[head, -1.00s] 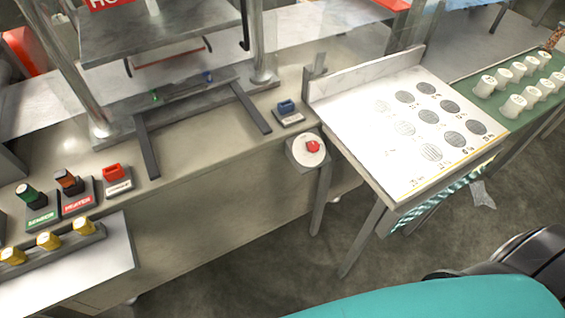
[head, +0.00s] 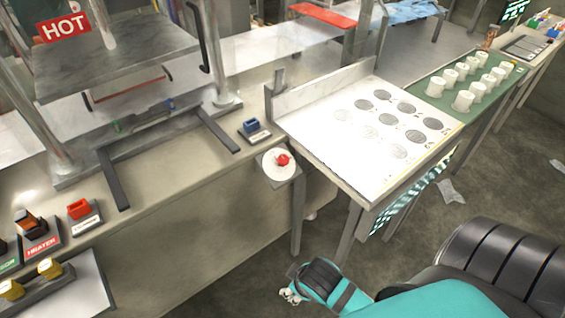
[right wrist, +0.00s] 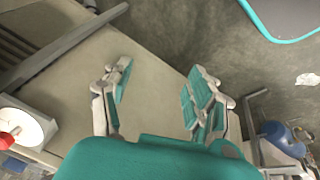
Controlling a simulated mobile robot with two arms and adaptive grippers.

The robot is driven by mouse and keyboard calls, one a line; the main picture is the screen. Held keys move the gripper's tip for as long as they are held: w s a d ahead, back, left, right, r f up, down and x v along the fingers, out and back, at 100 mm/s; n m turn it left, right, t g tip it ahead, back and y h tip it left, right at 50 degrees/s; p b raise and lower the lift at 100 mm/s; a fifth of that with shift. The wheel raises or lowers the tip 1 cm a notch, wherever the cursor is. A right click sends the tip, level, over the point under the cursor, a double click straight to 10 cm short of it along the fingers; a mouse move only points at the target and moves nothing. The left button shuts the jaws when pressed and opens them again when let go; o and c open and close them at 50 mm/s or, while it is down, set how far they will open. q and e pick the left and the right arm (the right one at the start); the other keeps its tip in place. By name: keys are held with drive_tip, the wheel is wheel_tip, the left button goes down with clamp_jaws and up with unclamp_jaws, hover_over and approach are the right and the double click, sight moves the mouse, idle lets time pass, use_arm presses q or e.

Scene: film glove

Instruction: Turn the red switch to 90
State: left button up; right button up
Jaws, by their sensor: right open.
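The red switch (head: 283,160) is a small red knob on a round white dial (head: 270,168), on the bench's front edge in the head view. Its angle marks are too small to read. In the right wrist view the red switch (right wrist: 7,138) shows at the left edge, partly cut off. My right gripper (head: 289,294) is low in front of the bench, below the dial and apart from it. In the right wrist view my right gripper (right wrist: 158,95) has its fingers spread with nothing between them. My left gripper is not in view.
A white board (head: 340,160) with dark round patches stands right of the dial on a metal-legged table. A blue switch (head: 252,127) sits left of the dial. A press with a HOT sign (head: 64,28) stands at left. Floor in front is mostly clear.

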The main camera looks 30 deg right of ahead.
drive_tip(key=w+d+r+n+t+h, duration=0.1)
drive_tip(key=w+d+r+n+t, duration=0.15)
drive_tip(key=w+r+n, duration=0.3)
drive_tip(key=w+d+r+n+t+h, duration=0.1)
drive_tip(key=w+d+r+n+t, duration=0.2)
drive_tip(key=r+n, duration=0.4)
drive_tip(key=n+t+y, duration=0.2)
drive_tip(key=n+t, duration=0.2)
drive_tip(key=n, duration=1.3)
approach(284, 160)
drive_tip(key=x, duration=1)
drive_tip(key=shift+w+d+f+p, duration=0.1)
drive_tip(key=shift+w+f+p, duration=0.05)
drive_tip(key=shift+w+p, duration=0.15)
drive_tip(key=c, duration=1.2)
drive_tip(key=shift+h, duration=0.3)
